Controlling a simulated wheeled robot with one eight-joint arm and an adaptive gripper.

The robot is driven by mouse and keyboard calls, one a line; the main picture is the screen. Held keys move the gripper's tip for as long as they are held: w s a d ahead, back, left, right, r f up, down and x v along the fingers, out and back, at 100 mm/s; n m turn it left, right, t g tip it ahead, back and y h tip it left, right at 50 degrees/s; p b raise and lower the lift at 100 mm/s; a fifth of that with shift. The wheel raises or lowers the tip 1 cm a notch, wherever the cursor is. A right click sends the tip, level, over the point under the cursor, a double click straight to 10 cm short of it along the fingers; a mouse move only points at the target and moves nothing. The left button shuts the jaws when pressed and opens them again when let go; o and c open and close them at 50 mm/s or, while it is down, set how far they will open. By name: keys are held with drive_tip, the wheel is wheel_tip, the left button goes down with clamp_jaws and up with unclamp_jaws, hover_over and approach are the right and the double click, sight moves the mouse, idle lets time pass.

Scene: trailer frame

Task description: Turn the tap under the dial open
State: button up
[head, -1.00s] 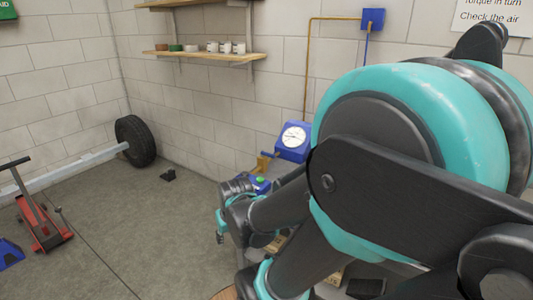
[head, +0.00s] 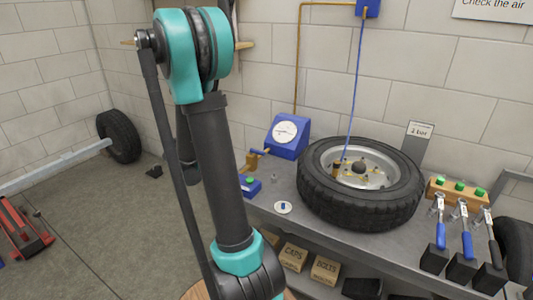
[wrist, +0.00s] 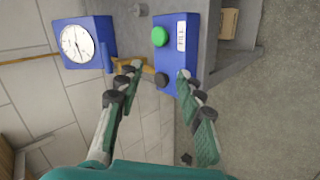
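A blue gauge box with a white dial (head: 285,131) stands at the left end of the bench, by the wall. It also shows upper left in the wrist view (wrist: 77,43). Below the dial is the brass tap (head: 252,161) with a small blue lever (wrist: 107,57). The brass part (wrist: 132,66) shows in the wrist view, partly hidden by a fingertip. My gripper (wrist: 157,76) is open and empty. Its left fingertip overlaps the brass part in the picture; I cannot tell whether they touch. My gripper is hidden in the head view.
A blue box with a green button and a FILL label (wrist: 177,52) sits close to the tap, behind my right fingertip. A wheel (head: 360,183) lies on the bench with a blue hose running to it. Blue- and black-handled tools (head: 466,240) stand at right.

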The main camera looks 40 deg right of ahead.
sight(257, 153)
drive_tip(key=w+d+h, duration=0.2)
drive_tip(key=d, duration=0.1)
drive_tip(key=w+d+f+g+h, duration=0.1)
drive_tip(key=w+d+h, duration=0.1)
drive_tip(key=w+d, duration=0.1)
drive_tip(key=w+d+g+h, duration=0.1)
drive_tip(key=w+d+h, duration=0.1)
drive_tip(key=w+d, duration=0.1)
drive_tip(key=shift+w+f, duration=0.2)
drive_tip(key=shift+f, duration=0.15)
drive_tip(key=shift+w+d+f+h, duration=0.1)
drive_tip(key=shift+w+d+h, duration=0.2)
drive_tip(key=shift+d, duration=0.1)
drive_tip(key=d+f, duration=0.3)
drive_tip(key=d, duration=1.4)
drive_tip(key=shift+d+f, duration=0.1)
clamp_jaws()
